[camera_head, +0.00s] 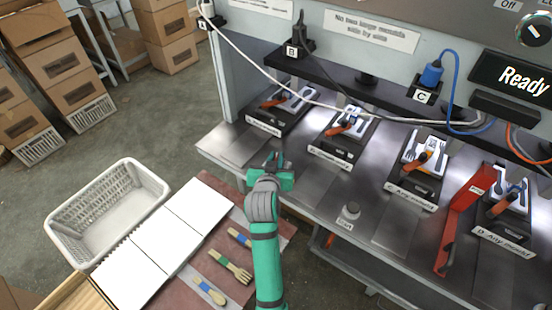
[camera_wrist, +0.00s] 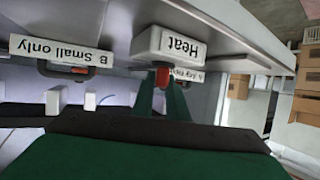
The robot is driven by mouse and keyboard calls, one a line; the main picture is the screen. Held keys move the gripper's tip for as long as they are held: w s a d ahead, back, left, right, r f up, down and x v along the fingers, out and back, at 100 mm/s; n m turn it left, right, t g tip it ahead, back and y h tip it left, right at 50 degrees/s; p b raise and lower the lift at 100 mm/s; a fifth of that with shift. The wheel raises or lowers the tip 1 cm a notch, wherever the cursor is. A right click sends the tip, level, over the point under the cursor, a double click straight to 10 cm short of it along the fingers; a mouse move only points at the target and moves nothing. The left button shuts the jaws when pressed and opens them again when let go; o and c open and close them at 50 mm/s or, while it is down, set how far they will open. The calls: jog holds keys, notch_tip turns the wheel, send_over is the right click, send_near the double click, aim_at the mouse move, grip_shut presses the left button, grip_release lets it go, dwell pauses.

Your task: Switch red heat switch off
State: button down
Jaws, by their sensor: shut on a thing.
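The red heat switch (camera_wrist: 162,77) sticks out of a white box labelled "Heat" (camera_wrist: 170,45), seen upside down in the wrist view. The box is mounted by the edge of the metal press bench. My gripper (camera_wrist: 168,92) is shut on the red switch, with its green fingers reaching up to it. In the head view, my gripper (camera_head: 275,163) is at the front edge of the bench (camera_head: 232,143), and the switch cannot be made out there. I cannot tell from these frames whether the switch is on or off.
Several presses stand along the bench, including the small-only press B (camera_head: 342,124) and the red-barred press D (camera_head: 500,203). A Start button (camera_head: 349,213) is to the right. A white basket (camera_head: 65,215) and a table with wooden cutlery (camera_head: 232,265) are left of my arm.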

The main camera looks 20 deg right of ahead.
jog(key=shift+n+y, duration=0.5)
jog(key=shift+y, duration=0.1)
jog(key=c, duration=1.7)
grip_release()
jog(key=shift+c, duration=0.2)
jog(key=shift+s, duration=0.1)
jog(key=v, duration=1)
jog(key=shift+s+a, duration=0.2)
jog(key=shift+s, duration=0.1)
